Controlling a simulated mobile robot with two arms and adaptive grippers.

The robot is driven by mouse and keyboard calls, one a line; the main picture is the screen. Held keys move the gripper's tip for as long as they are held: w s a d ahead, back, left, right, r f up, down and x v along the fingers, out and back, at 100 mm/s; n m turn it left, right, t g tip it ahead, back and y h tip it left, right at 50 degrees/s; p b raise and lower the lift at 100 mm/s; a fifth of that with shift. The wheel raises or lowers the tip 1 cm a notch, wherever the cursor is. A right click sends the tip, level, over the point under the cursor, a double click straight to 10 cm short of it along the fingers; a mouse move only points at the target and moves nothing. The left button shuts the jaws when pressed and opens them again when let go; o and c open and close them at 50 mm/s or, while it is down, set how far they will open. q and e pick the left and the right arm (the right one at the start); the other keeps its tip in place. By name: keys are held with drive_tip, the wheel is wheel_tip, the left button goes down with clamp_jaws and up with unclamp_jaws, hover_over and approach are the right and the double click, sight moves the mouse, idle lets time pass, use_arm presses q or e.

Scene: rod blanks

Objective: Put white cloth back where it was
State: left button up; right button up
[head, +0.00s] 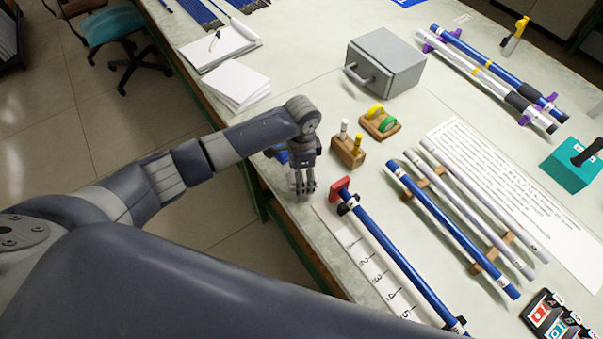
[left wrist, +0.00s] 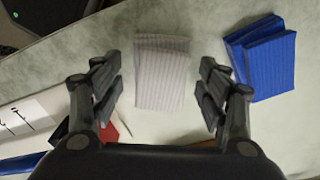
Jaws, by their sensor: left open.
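The white cloth (left wrist: 162,75), pale with fine stripes and folded, lies flat on the table in the left wrist view. My left gripper (left wrist: 160,95) is open, with its two fingers apart on either side of the cloth and nothing seen gripped. In the head view my left gripper (head: 303,190) points down near the table's left edge, and I cannot make out the white cloth there. Folded blue cloths (left wrist: 265,58) lie to the right of the white cloth in the left wrist view. My right gripper is not in view.
A red end stop (head: 340,187) with a blue rod (head: 400,254) on a numbered scale lies close to the gripper. A wooden marker block (head: 347,152) stands beyond. Further off are a grey box (head: 390,62) and rods on wooden supports. The table edge is close.

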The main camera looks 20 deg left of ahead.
use_arm(q)
wheel_tip(320, 180, up, 12)
drive_tip(key=b, duration=0.1)
drive_tip(key=shift+r, duration=0.15)
idle(0.5)
